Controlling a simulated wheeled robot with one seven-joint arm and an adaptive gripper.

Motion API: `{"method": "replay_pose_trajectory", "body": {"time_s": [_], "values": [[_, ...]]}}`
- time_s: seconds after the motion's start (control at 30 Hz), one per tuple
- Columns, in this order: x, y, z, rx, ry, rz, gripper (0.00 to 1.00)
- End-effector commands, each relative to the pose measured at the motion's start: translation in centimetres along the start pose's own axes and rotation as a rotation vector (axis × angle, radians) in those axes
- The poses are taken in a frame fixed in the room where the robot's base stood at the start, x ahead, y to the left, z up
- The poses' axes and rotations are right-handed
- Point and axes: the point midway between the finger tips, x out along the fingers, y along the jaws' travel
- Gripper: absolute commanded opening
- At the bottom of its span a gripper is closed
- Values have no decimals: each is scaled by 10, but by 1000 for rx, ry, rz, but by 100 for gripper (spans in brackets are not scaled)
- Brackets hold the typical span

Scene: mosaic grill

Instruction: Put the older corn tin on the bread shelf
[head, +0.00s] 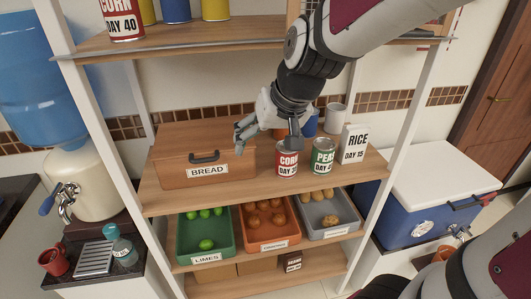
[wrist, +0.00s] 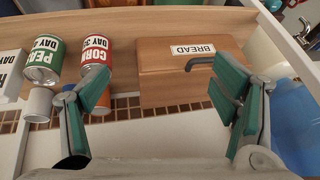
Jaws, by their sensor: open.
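A red-and-white corn tin (head: 122,20) marked DAY 40 stands upright at the left of the upper shelf, its top cut off. Another corn tin (head: 287,163) stands on the bread shelf (head: 200,199), between the bread box (head: 180,170) and the peas tin (head: 322,158). Its day number is partly hidden in the head view; in the wrist view the tin (wrist: 95,52) seems to read DAY 3, perhaps with a hidden digit. My gripper (head: 268,134) is open and empty in front of the bread shelf; its spread fingers also show in the wrist view (wrist: 157,90).
A rice box (head: 354,144) stands right of the peas tin, with cups (head: 335,118) behind. Blue and yellow tins (head: 176,10) stand on the upper shelf (head: 190,40). Below are bins of limes (head: 205,252), orange produce and potatoes. The bread box's front has some bare shelf.

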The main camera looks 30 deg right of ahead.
Motion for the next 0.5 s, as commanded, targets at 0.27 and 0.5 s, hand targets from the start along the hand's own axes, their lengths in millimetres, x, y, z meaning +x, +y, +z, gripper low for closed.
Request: {"method": "replay_pose_trajectory", "body": {"time_s": [0.27,0.5], "values": [[-85,-29,69,-172,2,-10,80],[-115,-28,109,-251,5,50,80]]}}
